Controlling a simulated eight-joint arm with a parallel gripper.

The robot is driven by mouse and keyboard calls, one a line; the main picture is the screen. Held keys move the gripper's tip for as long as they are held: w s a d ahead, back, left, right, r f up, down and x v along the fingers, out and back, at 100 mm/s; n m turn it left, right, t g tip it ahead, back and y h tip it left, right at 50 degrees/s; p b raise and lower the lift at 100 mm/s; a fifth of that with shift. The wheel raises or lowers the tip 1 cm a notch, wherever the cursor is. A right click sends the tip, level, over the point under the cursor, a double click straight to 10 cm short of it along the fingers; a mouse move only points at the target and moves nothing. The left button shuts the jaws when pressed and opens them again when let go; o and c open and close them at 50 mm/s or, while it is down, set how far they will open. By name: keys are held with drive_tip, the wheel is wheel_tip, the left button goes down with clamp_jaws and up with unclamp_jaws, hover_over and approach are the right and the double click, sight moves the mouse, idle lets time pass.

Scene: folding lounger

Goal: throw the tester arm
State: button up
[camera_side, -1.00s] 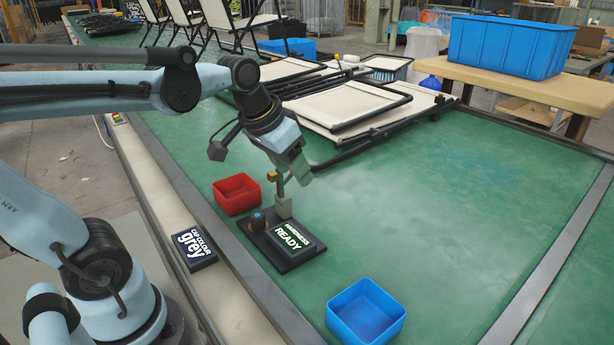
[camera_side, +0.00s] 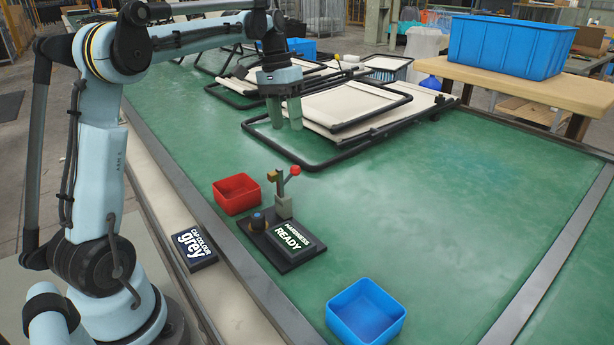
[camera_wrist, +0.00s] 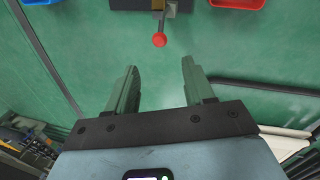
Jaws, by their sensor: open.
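The hardness tester (camera_side: 282,238) is a black plate on the green bench; its screen (camera_side: 296,238) reads "HARDNESS READY". A post on it carries the tester arm (camera_side: 287,180), a short lever with a red ball at its end, which leans up and to the right. In the wrist view the red ball (camera_wrist: 159,40) shows at the top middle, beyond the fingertips. My gripper (camera_side: 286,126) points down, open and empty, above the bench, well behind the tester. In the wrist view its two fingers (camera_wrist: 160,78) stand apart with only green bench between them.
A red bin (camera_side: 237,194) stands left of the tester and a blue bin (camera_side: 365,312) at its front right. A black "CAP COLOUR grey" sign (camera_side: 190,247) lies at the bench's left edge. Folded lounger frames (camera_side: 350,110) lie behind my gripper. The bench right of the tester is clear.

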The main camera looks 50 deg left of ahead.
sight(294, 166)
drive_tip(key=f, duration=0.3)
drive_tip(key=d+f, duration=0.1)
drive_tip(key=f, duration=0.3)
drive_tip(key=d+f, duration=0.1)
drive_tip(key=f, duration=0.3)
drive_tip(key=shift+w+d+f, duration=0.15)
drive_tip(key=shift+w, duration=0.05)
clamp_jaws()
